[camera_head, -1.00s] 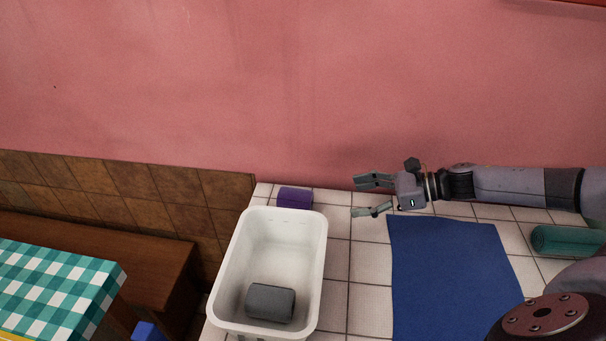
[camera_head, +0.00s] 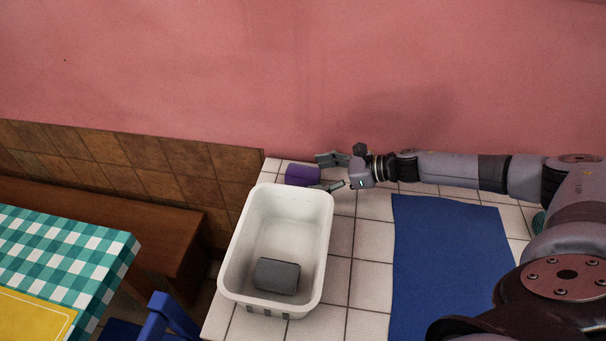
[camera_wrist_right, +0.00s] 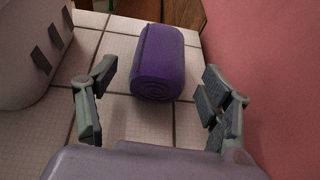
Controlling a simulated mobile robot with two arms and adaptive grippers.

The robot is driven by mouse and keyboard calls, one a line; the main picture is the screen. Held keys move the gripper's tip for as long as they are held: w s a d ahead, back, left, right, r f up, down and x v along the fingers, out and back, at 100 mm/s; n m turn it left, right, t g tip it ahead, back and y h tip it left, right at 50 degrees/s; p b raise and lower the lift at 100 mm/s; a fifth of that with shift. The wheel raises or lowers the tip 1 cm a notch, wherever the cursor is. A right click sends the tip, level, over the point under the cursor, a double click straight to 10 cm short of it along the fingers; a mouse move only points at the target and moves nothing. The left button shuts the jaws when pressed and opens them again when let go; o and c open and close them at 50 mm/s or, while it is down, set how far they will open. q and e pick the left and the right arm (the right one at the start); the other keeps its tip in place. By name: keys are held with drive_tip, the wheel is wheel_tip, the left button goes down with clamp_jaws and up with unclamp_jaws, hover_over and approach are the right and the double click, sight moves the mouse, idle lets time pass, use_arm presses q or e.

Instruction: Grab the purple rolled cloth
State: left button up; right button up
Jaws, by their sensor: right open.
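The purple rolled cloth (camera_head: 302,175) lies on the white tiled counter behind the white tub, close to the pink wall. My right gripper (camera_head: 326,173) is open just to its right, with its fingers pointing at the roll. In the right wrist view the purple rolled cloth (camera_wrist_right: 158,62) lies ahead, between the lines of the two fingers, its spiral end facing me. The right gripper (camera_wrist_right: 152,108) shows there with fingers wide apart and nothing between the tips. My left gripper is not in view.
The white tub (camera_head: 322,250) stands in front of the purple roll and holds a grey rolled cloth (camera_head: 277,276). A blue mat (camera_head: 450,260) lies on the counter to the right. A green roll (camera_head: 538,222) is mostly hidden behind my arm. The pink wall is close behind.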

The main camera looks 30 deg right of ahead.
sight(303, 175)
drive_tip(key=p+x, duration=0.1)
drive_tip(key=x, duration=0.4)
drive_tip(key=shift+r, duration=0.1)
drive_tip(key=shift+c, duration=0.3)
drive_tip(key=c, duration=1.2)
drive_tip(key=shift+r, duration=0.1)
